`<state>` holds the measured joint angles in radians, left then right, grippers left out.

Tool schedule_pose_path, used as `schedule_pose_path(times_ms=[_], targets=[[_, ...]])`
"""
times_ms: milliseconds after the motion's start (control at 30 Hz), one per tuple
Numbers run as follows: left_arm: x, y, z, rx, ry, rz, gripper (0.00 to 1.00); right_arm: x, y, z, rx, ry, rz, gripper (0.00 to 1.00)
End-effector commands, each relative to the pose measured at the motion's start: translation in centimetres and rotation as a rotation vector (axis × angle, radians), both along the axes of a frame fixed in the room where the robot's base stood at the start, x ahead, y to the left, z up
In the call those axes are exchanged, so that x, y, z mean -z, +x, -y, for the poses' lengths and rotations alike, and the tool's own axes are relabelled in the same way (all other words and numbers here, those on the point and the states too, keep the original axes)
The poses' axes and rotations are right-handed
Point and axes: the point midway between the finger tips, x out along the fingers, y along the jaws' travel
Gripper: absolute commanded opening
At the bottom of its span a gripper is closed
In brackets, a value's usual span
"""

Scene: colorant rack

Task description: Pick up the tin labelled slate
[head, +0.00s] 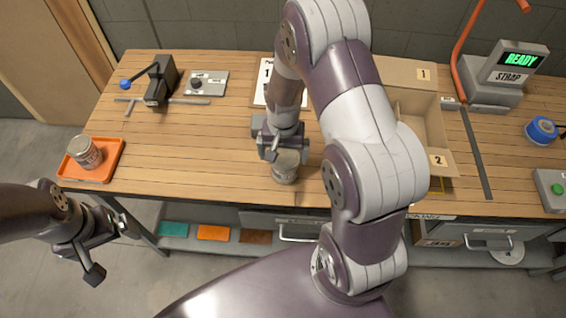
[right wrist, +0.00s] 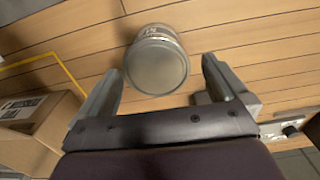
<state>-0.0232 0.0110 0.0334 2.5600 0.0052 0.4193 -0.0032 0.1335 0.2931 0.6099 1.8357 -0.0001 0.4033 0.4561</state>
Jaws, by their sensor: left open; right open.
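A grey-lidded tin (head: 285,168) stands upright near the front edge of the bench, its label too small to read. My right gripper (head: 276,152) is open at this tin. In the right wrist view the tin (right wrist: 156,66) lies between and slightly beyond the spread fingertips, with a gap to the right finger.
An open cardboard box (head: 437,125) with number cards stands right of my right arm. A black clamp-like device (head: 160,82) stands at the back left. A screen reading READY and STRAP (head: 510,68) is at the back right. The bench between tray and right gripper is clear.

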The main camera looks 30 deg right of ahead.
Motion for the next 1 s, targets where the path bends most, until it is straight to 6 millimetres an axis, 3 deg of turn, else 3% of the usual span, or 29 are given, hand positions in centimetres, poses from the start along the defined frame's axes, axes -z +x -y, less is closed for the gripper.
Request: schedule_pose_path(times_ms=[300,533,700,1000], targets=[[-1.3,0.0,0.0,0.0,0.0,0.0,1.0,4.9,-0.2,0.4,-0.001,0.0,-0.002,1.0],[-1.3,0.0,0.0,0.0,0.0,0.0,1.0,5.2,-0.2,0.4,-0.002,0.0,0.001,1.0],[-1.3,0.0,0.0,0.0,0.0,0.0,1.0,5.2,-0.2,0.4,-0.002,-0.001,0.001,0.45],[-1.2,0.0,0.0,0.0,0.0,0.0,1.0,4.9,-0.1,0.4,-0.002,0.0,0.002,0.41]])
